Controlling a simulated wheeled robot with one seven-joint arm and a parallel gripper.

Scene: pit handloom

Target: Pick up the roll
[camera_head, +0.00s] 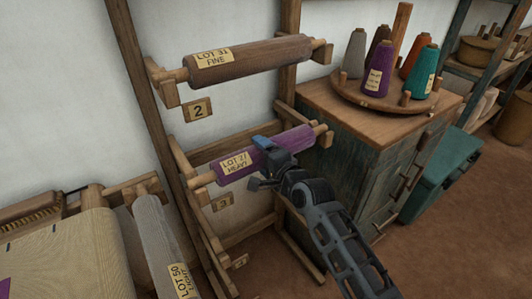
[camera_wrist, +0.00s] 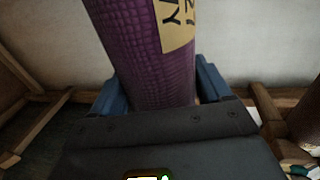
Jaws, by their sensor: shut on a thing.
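A purple roll (camera_head: 291,140) labelled "LOT 27 HEAVY" lies on wooden rack arms at the level marked 3, in the head view. Its wooden rod ends show at both sides, by the rack supports; I cannot tell whether they touch them. My gripper (camera_head: 266,160) is shut on the roll near its middle, just right of the label. In the wrist view the purple roll (camera_wrist: 150,60) runs between my blue fingers, with part of its label showing. A brown roll (camera_head: 245,62) labelled "LOT 31 FINE" rests on the upper arms, above tag 2.
A wooden cabinet (camera_head: 375,125) to the right carries a round stand with several thread cones. A teal chest (camera_head: 440,175) is beside it.

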